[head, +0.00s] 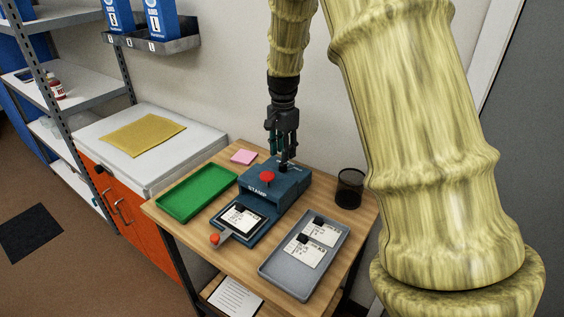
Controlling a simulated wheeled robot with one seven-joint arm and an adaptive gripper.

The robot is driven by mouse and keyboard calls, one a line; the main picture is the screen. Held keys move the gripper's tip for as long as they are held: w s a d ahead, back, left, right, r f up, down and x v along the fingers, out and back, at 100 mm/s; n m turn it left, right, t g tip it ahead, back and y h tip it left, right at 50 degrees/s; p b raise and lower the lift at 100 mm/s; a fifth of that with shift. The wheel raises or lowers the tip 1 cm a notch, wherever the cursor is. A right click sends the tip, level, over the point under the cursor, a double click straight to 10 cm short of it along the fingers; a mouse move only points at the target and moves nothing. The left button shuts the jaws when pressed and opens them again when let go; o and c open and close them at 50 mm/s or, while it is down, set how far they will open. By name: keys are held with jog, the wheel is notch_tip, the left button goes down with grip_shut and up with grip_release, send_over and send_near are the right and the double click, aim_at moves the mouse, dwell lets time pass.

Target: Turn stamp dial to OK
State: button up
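The blue stamp machine (290,192) stands on the wooden table, with the word STAMP on its front and a red button (267,176) on top. A small dark knob (284,168), which looks like the dial, is at the back of its top. The dial's markings and setting are too small to read. My gripper (282,158) points down right over this knob, its fingertips at or just above it. I cannot tell whether they touch or grip it. A printed card (243,217) lies in the machine's front slide, which has an orange-red knob (215,239).
A green tray (199,192) is empty on the left. A grey tray (285,280) holds printed cards at the right. A black mesh cup (350,188) stands behind it, near the wall. Pink notes (244,157) lie at the back.

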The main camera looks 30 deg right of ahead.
aim_at(283, 167)
jog(key=shift+s+f, duration=0.1)
jog(key=shift+f, duration=2.4)
grip_shut()
